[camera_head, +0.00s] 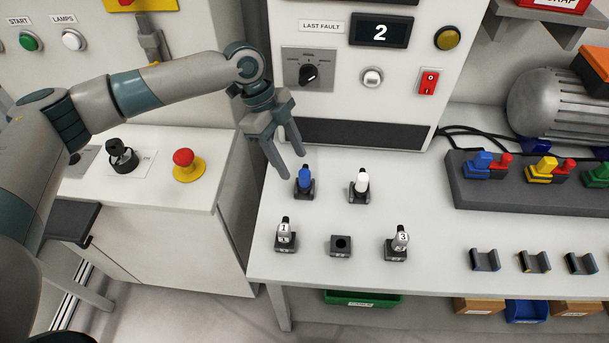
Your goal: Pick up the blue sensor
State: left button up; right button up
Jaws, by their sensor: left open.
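The blue sensor (305,178) stands upright in a dark holder on the white table (330,268), in the back row of holders. My left gripper (293,166) reaches in from the left and points down. Its two fingers are apart and empty, just above and to the left of the blue sensor. Whether a fingertip touches the sensor I cannot tell. My right gripper does not show.
A white sensor (360,182) stands just right of the blue one. Sensors marked 1 (285,232) and 3 (399,240) flank an empty holder (341,245) in front. The control cabinet (455,60) rises behind. A connector block (470,193) lies right.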

aim_at(301, 171)
pick_arm(q)
jog(key=shift+x, duration=0.8)
jog(key=shift+s+d+f+p, duration=0.15)
jog(key=shift+d+f+p, duration=0.5)
jog(key=shift+p, duration=0.5)
jog(key=p+x, duration=0.1)
jog(key=x, duration=0.2)
jog(key=shift+d+r, duration=0.1)
jog(key=shift+d, duration=0.1)
jog(key=shift+f, duration=0.3)
jog(key=shift+c, duration=0.6)
